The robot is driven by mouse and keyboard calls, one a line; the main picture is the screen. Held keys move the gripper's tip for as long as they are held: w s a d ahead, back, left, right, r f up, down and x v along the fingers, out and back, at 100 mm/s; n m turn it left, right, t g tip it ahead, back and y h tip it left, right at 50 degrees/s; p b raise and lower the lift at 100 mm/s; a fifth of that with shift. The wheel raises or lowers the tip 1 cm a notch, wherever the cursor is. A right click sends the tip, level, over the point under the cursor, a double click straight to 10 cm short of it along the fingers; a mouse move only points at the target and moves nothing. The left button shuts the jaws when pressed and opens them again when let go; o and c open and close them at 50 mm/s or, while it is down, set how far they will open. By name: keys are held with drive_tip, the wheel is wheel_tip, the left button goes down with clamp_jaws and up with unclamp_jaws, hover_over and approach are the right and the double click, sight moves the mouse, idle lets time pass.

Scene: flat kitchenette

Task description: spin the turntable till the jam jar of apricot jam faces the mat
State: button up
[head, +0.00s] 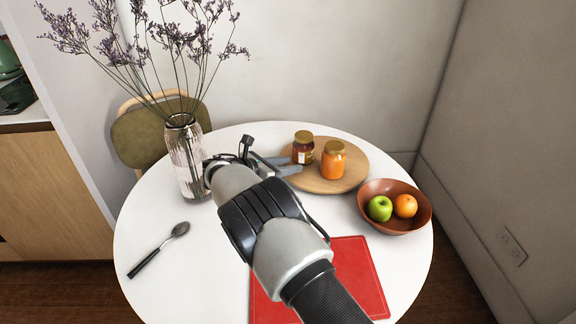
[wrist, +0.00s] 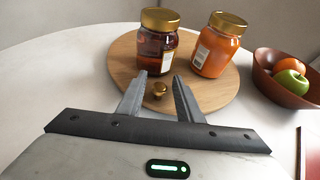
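The round wooden turntable (head: 355,178) lies on the white table; its bare wood also shows in the wrist view (wrist: 214,94). On it stand an orange jar with a gold lid (head: 333,164), apparently the apricot jam (wrist: 219,48), and a dark red-brown jar (head: 303,151) to its left. The red mat (head: 357,272) lies at the table's near side, partly hidden by my arm. My gripper (wrist: 159,76) is open at the turntable's near-left edge.
A brown bowl (head: 372,214) with a green apple and an orange stands close to the turntable's right. A glass vase (head: 184,158) of dried flowers stands left of my gripper. A spoon (head: 160,249) lies at the left on otherwise clear table.

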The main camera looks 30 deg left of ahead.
drive_tip(key=shift+s+r, duration=0.1)
drive_tip(key=p+v, duration=0.2)
drive_tip(key=v, duration=1.5)
drive_tip(key=shift+s+p, duration=0.15)
drive_tip(key=shift+p, duration=0.2)
